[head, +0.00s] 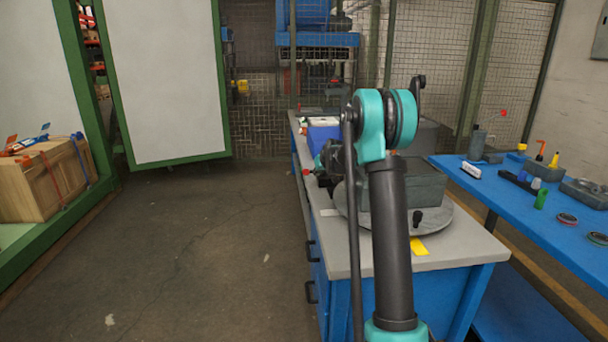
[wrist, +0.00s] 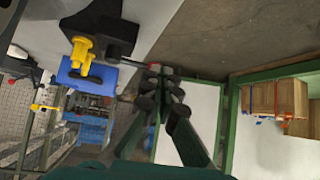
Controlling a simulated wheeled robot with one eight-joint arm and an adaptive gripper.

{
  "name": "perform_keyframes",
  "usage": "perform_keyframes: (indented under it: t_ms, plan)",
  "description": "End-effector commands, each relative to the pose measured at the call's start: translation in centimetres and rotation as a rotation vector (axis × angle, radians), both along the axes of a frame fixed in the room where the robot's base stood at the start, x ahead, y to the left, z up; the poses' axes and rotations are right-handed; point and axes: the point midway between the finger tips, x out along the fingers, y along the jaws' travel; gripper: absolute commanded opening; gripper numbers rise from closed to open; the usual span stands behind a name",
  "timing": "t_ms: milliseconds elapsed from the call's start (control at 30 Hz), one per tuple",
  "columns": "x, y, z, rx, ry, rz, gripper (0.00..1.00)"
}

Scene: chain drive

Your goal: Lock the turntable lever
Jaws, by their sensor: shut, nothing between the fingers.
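The round grey turntable (head: 440,226) lies on the bench top, with a dark grey block-shaped housing (head: 420,185) on it. A small black knob (head: 417,218) stands at its near edge; I cannot tell whether it is the lever. My gripper (wrist: 163,88) is shut and empty in the wrist view. In the head view it is largely hidden behind my arm, near the bench's left edge. A small red-tipped part (wrist: 153,68) shows close by the fingertips in the wrist view; I cannot tell whether they touch. It seems to be the red tip (head: 306,171) left of my arm.
The grey-topped bench (head: 460,254) has blue sides and a yellow patch (head: 420,246). A blue box with a yellow part (wrist: 80,55) shows near my gripper. A blue table (head: 500,190) with small parts stands right. Open floor (head: 210,250) lies left.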

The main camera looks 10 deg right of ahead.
Motion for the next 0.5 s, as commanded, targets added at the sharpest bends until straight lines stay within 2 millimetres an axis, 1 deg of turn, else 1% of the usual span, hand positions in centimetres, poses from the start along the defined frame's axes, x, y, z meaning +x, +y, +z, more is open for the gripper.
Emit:
perform_keyframes:
  t_ms: [367,500]
  plan:
    - [0.21,-0.01,-0.06,0.0,-0.001,0.0,0.0]
    - [0.81,0.1,-0.59,0.0,-0.001,0.0,0.0]
